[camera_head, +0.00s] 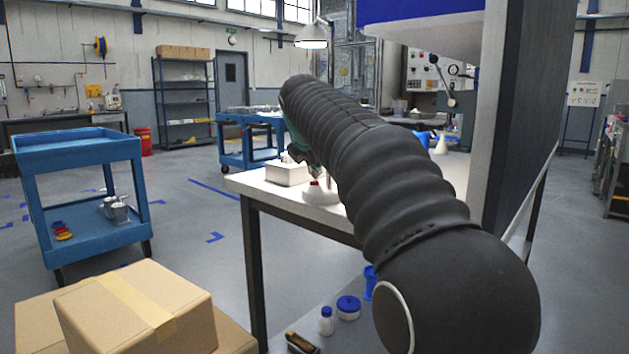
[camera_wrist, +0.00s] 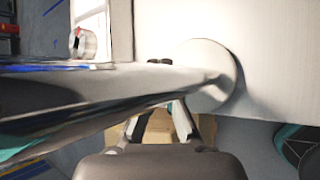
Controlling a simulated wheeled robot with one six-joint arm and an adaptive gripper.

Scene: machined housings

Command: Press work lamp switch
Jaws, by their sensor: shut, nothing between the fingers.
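The work lamp's pale round base (camera_head: 322,193) stands on the white table, partly behind my arm in the head view. A lit conical lamp shade (camera_head: 312,37) shows above my arm. In the wrist view the round base (camera_wrist: 222,62) lies beyond a shiny grey lamp post (camera_wrist: 110,88), which crosses close in front of the camera. A small dark part (camera_wrist: 160,61) beside the base may be the switch; I cannot be sure. My gripper (camera_wrist: 158,108) is shut and empty near the post, its fingertips partly hidden by it. In the head view my arm hides most of the gripper.
A white open box (camera_head: 287,173) sits on the table (camera_head: 258,187) left of the base. A tall dark panel (camera_head: 512,120) stands to the right. Cardboard boxes (camera_head: 135,305) and a blue cart (camera_head: 85,200) are at the left. Jars (camera_head: 347,307) are under the table.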

